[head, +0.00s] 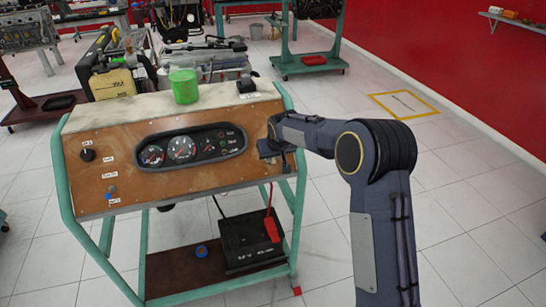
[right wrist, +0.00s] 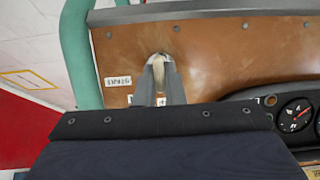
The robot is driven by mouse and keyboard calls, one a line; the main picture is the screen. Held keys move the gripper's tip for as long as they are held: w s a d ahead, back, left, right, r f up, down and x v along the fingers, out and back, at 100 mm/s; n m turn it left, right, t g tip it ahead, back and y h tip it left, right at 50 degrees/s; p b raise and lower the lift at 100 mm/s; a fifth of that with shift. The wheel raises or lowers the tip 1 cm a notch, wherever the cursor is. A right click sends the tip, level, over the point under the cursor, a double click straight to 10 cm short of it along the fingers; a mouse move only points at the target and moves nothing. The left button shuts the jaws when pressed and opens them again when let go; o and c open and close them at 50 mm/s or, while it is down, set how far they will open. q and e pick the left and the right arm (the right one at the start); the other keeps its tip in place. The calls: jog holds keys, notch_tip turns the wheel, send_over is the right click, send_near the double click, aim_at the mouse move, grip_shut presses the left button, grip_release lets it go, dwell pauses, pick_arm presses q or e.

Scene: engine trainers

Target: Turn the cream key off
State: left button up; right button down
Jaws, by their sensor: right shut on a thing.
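The cream key (right wrist: 166,70) sits on the brown engine panel (right wrist: 220,60) in the right wrist view, between the two grey fingers of my right gripper (right wrist: 161,64). The fingers are shut on it, and its turned position is hard to read. In the head view my right gripper (head: 272,148) is at the right end of the panel (head: 120,190), and the key is hidden behind it. My left gripper is not in view.
The panel carries a gauge cluster (head: 190,146) and a black knob (head: 87,155) at left. A green cup (head: 184,86) stands on the trainer's top. A battery (head: 249,243) with a red clamp sits on the lower shelf. Floor at right is clear.

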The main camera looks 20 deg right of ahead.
dwell(0.3)
jog(key=c, duration=1.5)
grip_release()
jog(key=b+v, duration=0.1)
jog(key=v, duration=0.7)
jog(key=shift+f, duration=0.1)
